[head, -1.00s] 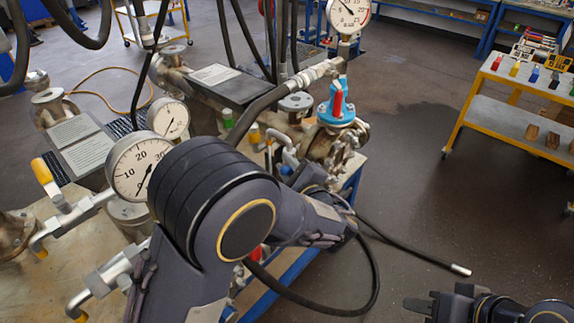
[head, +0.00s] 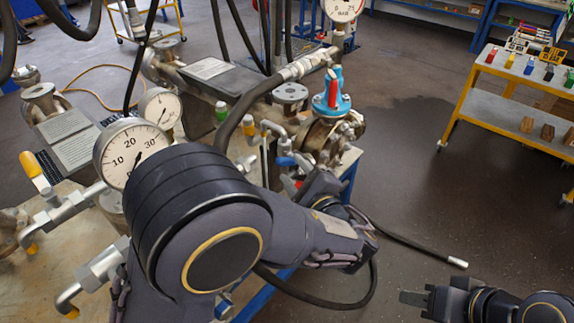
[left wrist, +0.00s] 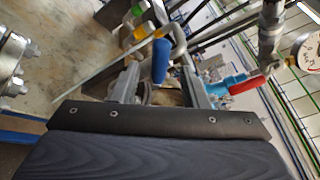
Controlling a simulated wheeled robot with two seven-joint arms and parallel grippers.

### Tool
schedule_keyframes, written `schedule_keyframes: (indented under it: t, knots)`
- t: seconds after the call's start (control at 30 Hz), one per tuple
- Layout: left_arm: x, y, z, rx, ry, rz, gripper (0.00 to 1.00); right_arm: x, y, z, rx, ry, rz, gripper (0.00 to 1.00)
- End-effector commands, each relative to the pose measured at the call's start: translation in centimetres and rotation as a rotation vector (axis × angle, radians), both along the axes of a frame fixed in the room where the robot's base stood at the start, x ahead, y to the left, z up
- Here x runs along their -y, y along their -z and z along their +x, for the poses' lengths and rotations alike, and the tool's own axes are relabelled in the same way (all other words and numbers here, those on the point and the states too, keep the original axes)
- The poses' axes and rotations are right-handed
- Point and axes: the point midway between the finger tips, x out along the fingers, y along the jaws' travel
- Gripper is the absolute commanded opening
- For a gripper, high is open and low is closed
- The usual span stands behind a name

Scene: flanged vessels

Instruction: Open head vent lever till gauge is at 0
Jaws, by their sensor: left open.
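A blue-handled lever (head: 286,162) sits on the pipework in the head view. In the left wrist view its blue handle (left wrist: 160,61) stands between the two fingers of my left gripper (left wrist: 158,88), which is open. Contact with the fingers cannot be told. A white gauge (head: 343,7) tops the vessel, cut by the frame edge; two more dial gauges, a large one (head: 128,150) and a smaller one (head: 160,108), stand left. I cannot tell which gauge belongs to the lever. My right gripper (head: 412,298) is low at the right, away from the vessels; its jaw opening is unclear.
A red lever (head: 333,92) on a blue valve body (head: 331,106) stands close to the right of the blue lever. Green (head: 221,111) and yellow (head: 248,125) handles lie to its left. A yellow trolley (head: 479,99) stands at the right.

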Motion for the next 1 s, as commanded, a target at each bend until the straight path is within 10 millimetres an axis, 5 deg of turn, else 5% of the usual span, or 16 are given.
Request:
schedule_keyframes:
  t: [0.4, 0.57, 0.73, 0.83, 1.0]
  knots:
    - [0.7, -0.1, -1.3, 0.0, 0.0, 0.001, 0.4, 0.0, 0.3, 0.0, 0.0, 0.0, 0.0, 0.36]
    - [1.0, 1.4, -1.7, -0.033, 0.0, 0.096, 0.21, 0.0, 1.1, 0.0, 0.0, 0.0, 0.0, 0.36]
    - [2.0, 7.0, -4.1, -0.191, -0.034, 0.616, 0.0, 0.0, 4.3, 0.0, 0.0, 0.0, 0.0, 0.36]
    - [2.3, 9.5, -5.8, -0.291, -0.107, 0.991, 0.0, 0.0, 6.1, 0.0, 0.0, 0.0, 0.0, 0.36]
    - [2.5, 11.0, -8.0, -0.412, -0.273, 1.426, 0.0, 0.0, 7.9, 0.0, 0.0, 0.0, 0.0, 0.36]
